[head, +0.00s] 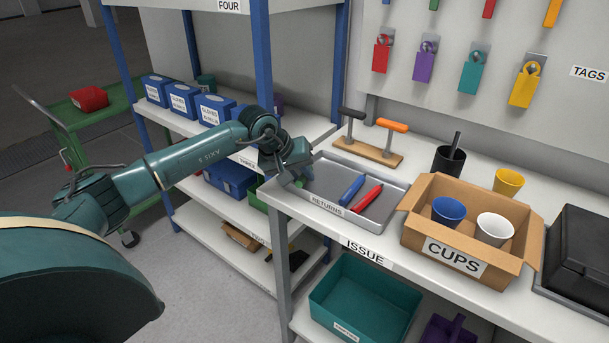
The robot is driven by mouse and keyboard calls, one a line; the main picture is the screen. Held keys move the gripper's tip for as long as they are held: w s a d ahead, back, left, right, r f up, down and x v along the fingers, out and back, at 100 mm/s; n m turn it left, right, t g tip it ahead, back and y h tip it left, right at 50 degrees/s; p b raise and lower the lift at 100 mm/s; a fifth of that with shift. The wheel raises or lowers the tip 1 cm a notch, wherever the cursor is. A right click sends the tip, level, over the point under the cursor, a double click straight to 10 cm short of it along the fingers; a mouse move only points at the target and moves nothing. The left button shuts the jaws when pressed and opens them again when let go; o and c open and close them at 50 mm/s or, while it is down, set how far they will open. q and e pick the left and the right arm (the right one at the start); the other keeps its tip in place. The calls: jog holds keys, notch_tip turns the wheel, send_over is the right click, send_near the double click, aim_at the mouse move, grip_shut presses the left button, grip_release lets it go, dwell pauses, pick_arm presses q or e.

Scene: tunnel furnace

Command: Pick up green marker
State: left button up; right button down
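The grey metal returns tray (388,217) lies on the left end of the issue table. A blue marker (352,190) and a red marker (367,198) lie side by side in it. I cannot make out a green marker; the left end of the tray is partly hidden by my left gripper. My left gripper (301,176) reaches in from the left and points down at that left end. Its fingers are small and dark, and I cannot tell whether they are open or hold anything. My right gripper is not in view.
A cardboard cup box (420,226) stands right of the tray. Behind are a black pot (448,160), a yellow cup (508,182) and a wooden stand (368,150) with two handled tools. A blue-posted shelf (262,60) with blue boxes stands left, close to my arm.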

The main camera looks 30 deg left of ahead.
pick_arm(q)
grip_shut()
notch_tip(320, 180, up, 10)
dwell(0.6)
